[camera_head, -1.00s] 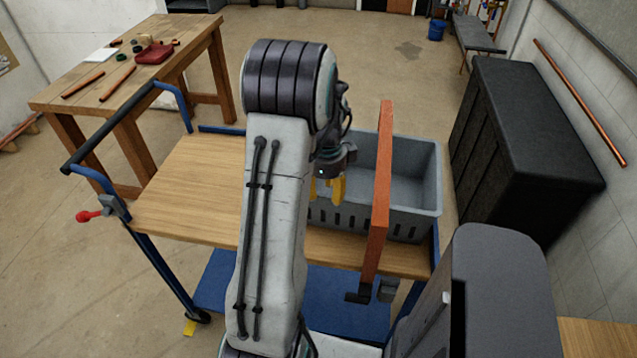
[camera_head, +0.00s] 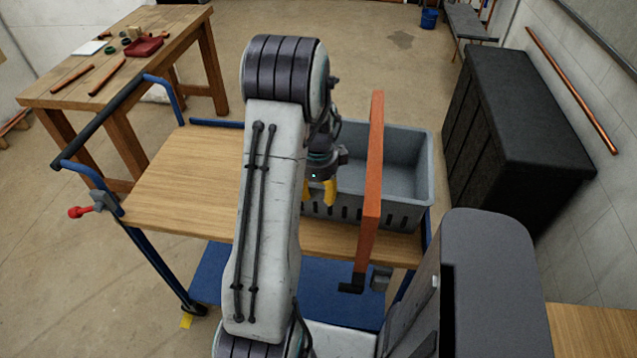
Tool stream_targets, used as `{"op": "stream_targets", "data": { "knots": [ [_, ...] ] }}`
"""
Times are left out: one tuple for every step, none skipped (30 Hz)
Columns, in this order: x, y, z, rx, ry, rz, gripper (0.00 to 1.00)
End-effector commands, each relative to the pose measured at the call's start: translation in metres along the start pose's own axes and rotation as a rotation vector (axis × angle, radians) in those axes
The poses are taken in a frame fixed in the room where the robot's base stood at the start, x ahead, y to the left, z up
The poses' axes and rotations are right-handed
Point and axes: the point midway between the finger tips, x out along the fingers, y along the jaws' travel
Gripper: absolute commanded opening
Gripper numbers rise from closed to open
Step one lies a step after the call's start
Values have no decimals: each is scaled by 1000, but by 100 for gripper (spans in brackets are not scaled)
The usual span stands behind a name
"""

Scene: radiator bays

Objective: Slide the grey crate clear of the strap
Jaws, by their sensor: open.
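The grey crate (camera_head: 406,163) stands upright at the right end of the cart's wooden top and looks empty. The orange strap (camera_head: 372,165) runs over the crate from back to front and hangs down past the cart's front edge, with a dark buckle (camera_head: 380,277) near its lower end. My gripper (camera_head: 318,192) has yellow fingers and is open, pointing down near the crate's left end, left of the strap. My arm hides part of the crate's left side, so I cannot tell whether the fingers touch its wall.
The cart top (camera_head: 185,185) is bare to the left of my arm. A blue push handle (camera_head: 110,120) stands at the cart's left end. A workbench (camera_head: 60,85) is behind left, and a black cabinet (camera_head: 515,130) is close on the right.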

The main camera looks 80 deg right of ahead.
Motion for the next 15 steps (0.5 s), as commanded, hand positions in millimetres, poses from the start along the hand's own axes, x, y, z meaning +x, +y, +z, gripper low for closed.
{"op": "stream_targets", "data": {
  "knots": [
    [6,1,0,0,0,3,41],
    [10,1,0,0,0,4,41],
    [14,1,0,0,0,4,41],
    [16,1,0,0,0,2,41],
    [19,1,0,0,0,3,41],
    [22,1,0,0,0,3,41],
    [25,1,0,0,0,2,41],
    [26,0,0,0,0,1,41],
    [29,1,0,0,0,2,41],
    [30,1,0,0,0,2,41],
    [31,1,0,0,0,2,41],
    [33,1,0,0,0,1,41],
    [33,0,0,0,0,1,41],
    [34,0,0,0,0,0,41],
    [34,0,0,0,0,0,41]
  ]
}}
